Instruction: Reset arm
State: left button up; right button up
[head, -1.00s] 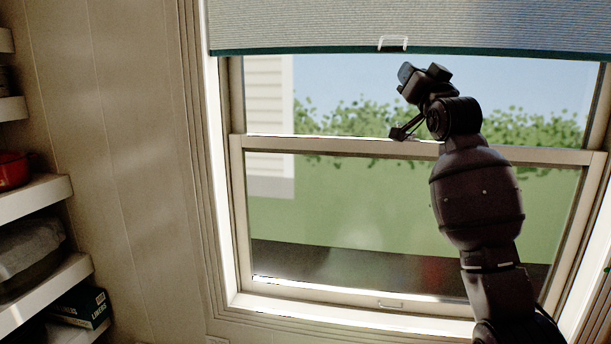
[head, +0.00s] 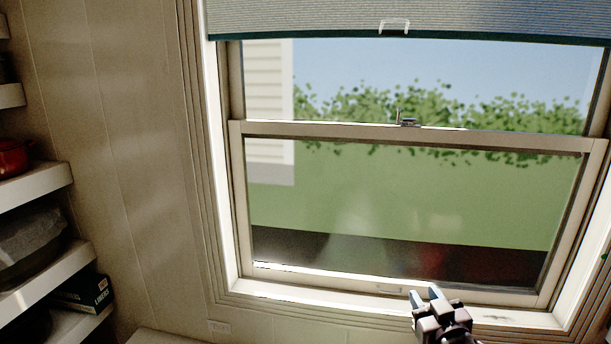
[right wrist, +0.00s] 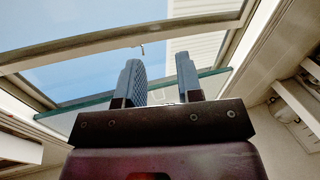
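My right gripper (head: 426,297) shows at the bottom of the head view, in front of the window's lower sill. In the right wrist view its two blue-grey fingers (right wrist: 160,84) stand apart with nothing between them, so it is open and empty. The rest of the right arm is mostly below the head view. My left gripper is not in view.
The window (head: 410,131) with its latch (head: 408,122) fills the middle, under a partly lowered shade (head: 440,18) with a handle (head: 394,26). Shelves at the left hold a red pot (head: 12,158) and a dark box (head: 84,294). Space before the window panes is clear.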

jog(key=s+d+f+m+g+h, duration=0.1)
jog(key=s+f+g, duration=0.2)
jog(key=s+f, duration=0.9)
jog(key=s+d+f+m+g+h, duration=0.1)
jog(key=s+d+f+g, duration=0.1)
jog(key=s+f, duration=1)
jog(key=s+g, duration=0.1)
jog(key=s, duration=0.4)
jog(key=shift+f+g, duration=0.15)
jog(key=shift+g, duration=0.25)
jog(key=shift+s+d, duration=0.1)
jog(key=shift+d, duration=0.05)
